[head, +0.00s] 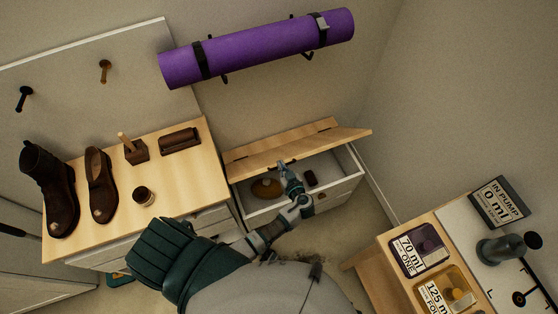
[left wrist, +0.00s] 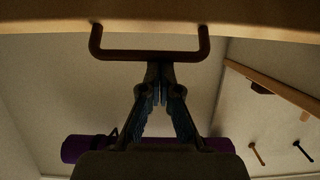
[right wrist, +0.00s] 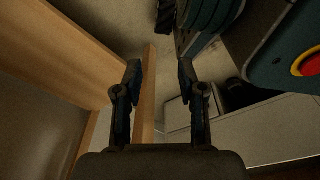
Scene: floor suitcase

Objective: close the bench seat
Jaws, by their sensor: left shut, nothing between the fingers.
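The bench seat (head: 300,145) is a light wooden lid, raised and tilted above the white bench box (head: 347,160). My left gripper (head: 285,168) is at the lid's front edge, over the open box. In the left wrist view, the lid's edge (left wrist: 160,15) runs across the top with a brown bar handle (left wrist: 150,56) on it. My left fingertips (left wrist: 160,68) are together and empty at the handle's bar; whether they touch it I cannot tell. My right gripper (right wrist: 158,72) is open, with a wooden plank (right wrist: 146,100) showing between its fingers. It does not show in the head view.
Inside the box lie a brown round thing (head: 267,188) and a small dark item (head: 310,178). A wooden-topped cabinet (head: 190,185) with shoes and brushes stands left. A purple rolled mat (head: 260,48) hangs on the wall above. A table (head: 390,270) with labelled trays stands right.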

